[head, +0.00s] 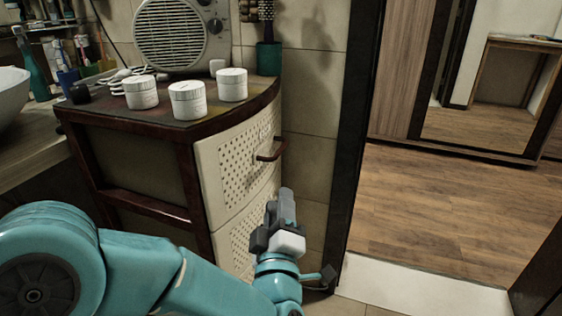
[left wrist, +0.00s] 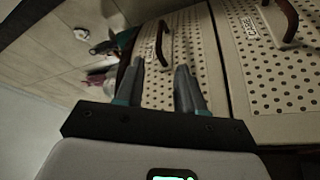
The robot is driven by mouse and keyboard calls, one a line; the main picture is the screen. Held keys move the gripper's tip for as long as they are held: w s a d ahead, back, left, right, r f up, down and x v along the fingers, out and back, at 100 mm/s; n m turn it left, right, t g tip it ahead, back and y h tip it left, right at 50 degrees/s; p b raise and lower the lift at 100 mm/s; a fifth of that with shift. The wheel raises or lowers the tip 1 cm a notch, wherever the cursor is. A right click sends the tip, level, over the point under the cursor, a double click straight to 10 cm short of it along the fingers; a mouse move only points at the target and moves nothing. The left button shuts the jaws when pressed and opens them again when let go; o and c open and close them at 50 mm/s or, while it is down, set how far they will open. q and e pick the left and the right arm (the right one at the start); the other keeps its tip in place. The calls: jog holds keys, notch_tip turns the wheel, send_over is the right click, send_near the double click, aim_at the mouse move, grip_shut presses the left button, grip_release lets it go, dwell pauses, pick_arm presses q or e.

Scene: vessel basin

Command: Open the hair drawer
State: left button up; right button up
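A wooden cabinet (head: 140,203) has cream perforated drawer fronts stacked one above the other. The upper drawer (head: 236,165) has a brown curved handle (head: 270,152) and looks closed. The lower drawer (head: 235,238) is partly behind my left arm. My left gripper (head: 286,192) is in front of the cabinet, below and slightly right of the upper handle. In the left wrist view its fingers (left wrist: 162,72) are apart and empty, and one drawer handle (left wrist: 161,42) shows beyond them, apart from the tips. A second handle (left wrist: 288,18) and a small unreadable label are at the upper right. My right gripper is out of view.
White jars (head: 187,100) and a speaker-like appliance (head: 170,35) stand on the cabinet top, with a green cup (head: 268,57) at its right corner. A dark door frame (head: 360,120) is to the right. Open wood floor (head: 440,205) lies beyond it.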

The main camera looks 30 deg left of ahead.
aim_at(281, 148)
pick_arm(q)
jog(key=p+x, duration=0.3)
jog(key=x, duration=1.3)
grip_shut()
